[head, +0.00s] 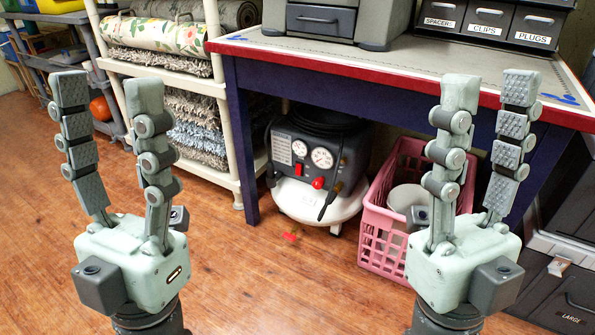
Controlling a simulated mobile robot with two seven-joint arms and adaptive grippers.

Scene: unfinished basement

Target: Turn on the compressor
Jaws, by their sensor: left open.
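The compressor (318,165) is a dark grey and black unit on a white round base (318,204), on the floor under the workbench. Its front has two round white gauges, a red switch (298,170), a red knob (318,183) and a black lever-like part. Its top is in shadow under the bench. My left gripper (106,92) is raised, open and empty, left of the compressor and nearer to me. My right gripper (490,92) is raised, open and empty, right of the compressor, in front of the bench. Neither touches the compressor.
The workbench (400,70) has a blue leg left of the compressor. A pink crate (375,235) holding a white bucket stands right of it. A cream shelf (230,180) with rolled rugs stands left. The wooden floor (270,290) in front is mostly clear.

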